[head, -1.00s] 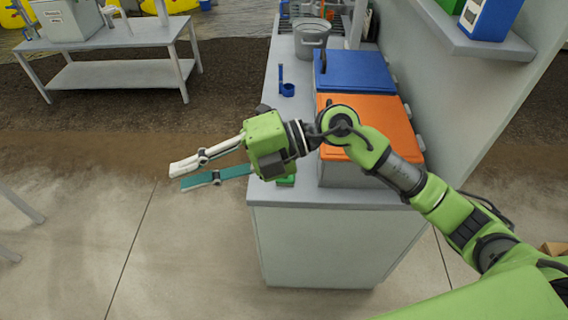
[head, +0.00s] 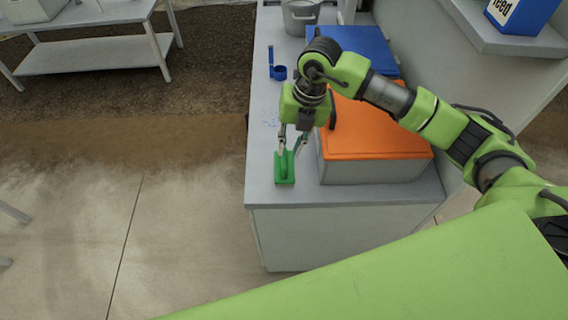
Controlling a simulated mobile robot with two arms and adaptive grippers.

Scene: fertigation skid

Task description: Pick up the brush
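A small green thing (head: 284,172), which looks like the brush, lies on the grey counter near its left front corner. It has a flat base with a raised part on top. My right gripper (head: 289,153) points down at the far end of it. Its two fingers stand apart, with the tips close over the raised part. Whether they touch it I cannot tell. My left gripper is out of view.
A grey bin with an orange lid (head: 375,130) stands close right of the gripper, with a blue-lidded bin (head: 362,45) behind it. A blue holder (head: 278,70) and a grey pot (head: 300,17) stand farther back. The counter's left edge (head: 247,150) is near the brush.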

